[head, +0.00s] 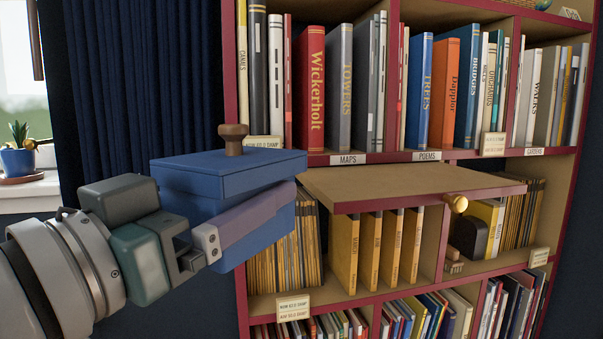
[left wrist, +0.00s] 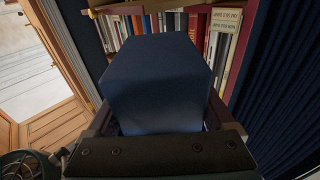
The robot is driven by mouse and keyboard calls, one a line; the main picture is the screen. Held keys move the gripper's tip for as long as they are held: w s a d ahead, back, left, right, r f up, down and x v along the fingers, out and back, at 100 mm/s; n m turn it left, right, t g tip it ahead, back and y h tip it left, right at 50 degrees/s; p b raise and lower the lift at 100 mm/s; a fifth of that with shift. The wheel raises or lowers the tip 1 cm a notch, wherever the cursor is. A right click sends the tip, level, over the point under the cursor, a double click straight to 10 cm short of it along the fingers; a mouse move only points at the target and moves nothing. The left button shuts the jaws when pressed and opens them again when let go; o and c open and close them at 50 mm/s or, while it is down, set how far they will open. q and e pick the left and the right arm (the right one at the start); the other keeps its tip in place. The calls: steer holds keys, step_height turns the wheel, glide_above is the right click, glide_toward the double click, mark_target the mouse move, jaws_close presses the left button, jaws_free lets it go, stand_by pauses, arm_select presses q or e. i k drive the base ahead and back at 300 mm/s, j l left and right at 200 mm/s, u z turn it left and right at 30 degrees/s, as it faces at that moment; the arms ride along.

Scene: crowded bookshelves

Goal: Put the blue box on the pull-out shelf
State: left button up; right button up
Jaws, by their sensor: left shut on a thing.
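The blue box (head: 235,176) has a lid with a brown wooden knob (head: 233,138). In the head view it is in the air, upright, at the left front of the bookcase. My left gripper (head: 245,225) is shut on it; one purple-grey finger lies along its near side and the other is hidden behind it. The left wrist view shows the box (left wrist: 157,80) filling the middle, between the fingers. The pull-out shelf (head: 400,181) is a flat tan board with a dark red edge and a brass knob (head: 456,203). It sticks out to the right of the box and its top is bare.
Books stand upright above the pull-out shelf, such as the red Wickerholt book (head: 309,88). Yellow folders (head: 376,250) stand below it. A dark blue curtain (head: 140,75) hangs at the left, and a potted plant (head: 18,160) stands on the window sill.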

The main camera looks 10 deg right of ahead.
mark_target(354, 180)
steer(key=i+l, duration=0.25)
steer(key=l, duration=0.15)
steer(key=i+l, duration=0.25)
steer(key=i+l+u, duration=0.1)
steer(key=i+l, duration=0.2)
steer(key=l, duration=0.2)
